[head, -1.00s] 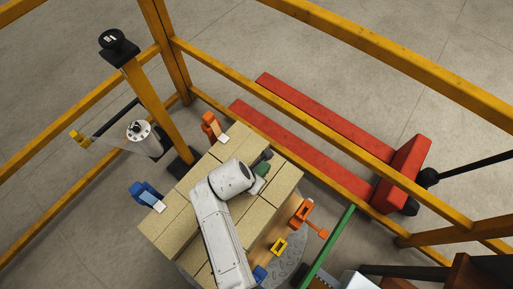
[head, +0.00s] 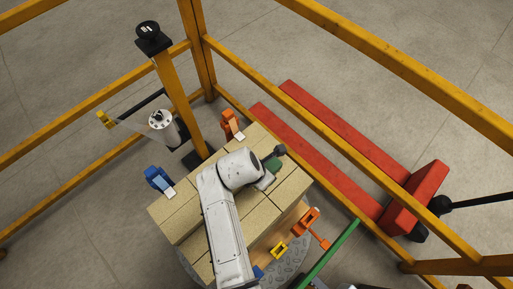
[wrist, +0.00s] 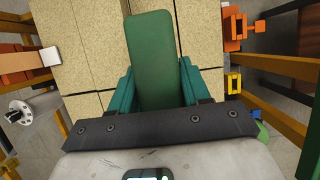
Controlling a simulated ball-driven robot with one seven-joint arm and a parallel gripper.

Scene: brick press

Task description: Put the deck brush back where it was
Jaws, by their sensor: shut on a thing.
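A dark green, round-ended piece (wrist: 153,55) sits between the teal fingers of my gripper (wrist: 157,82) in the wrist view. I take it for the deck brush; its bristles are not clear to see. My gripper is shut on it, above the pale brick stack (head: 185,215). In the head view my white arm hides most of the gripper. Only a bit of green (head: 272,166) and a dark end show beside the wrist. I cannot tell whether the green piece touches the bricks.
Orange (head: 231,124) and blue (head: 158,179) clamps stand at the stack's edges, with another orange one (head: 309,219) at right. Yellow rails (head: 330,135) enclose the stack. A red pallet truck (head: 330,150) lies beyond. A green bar (head: 332,252) runs at lower right.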

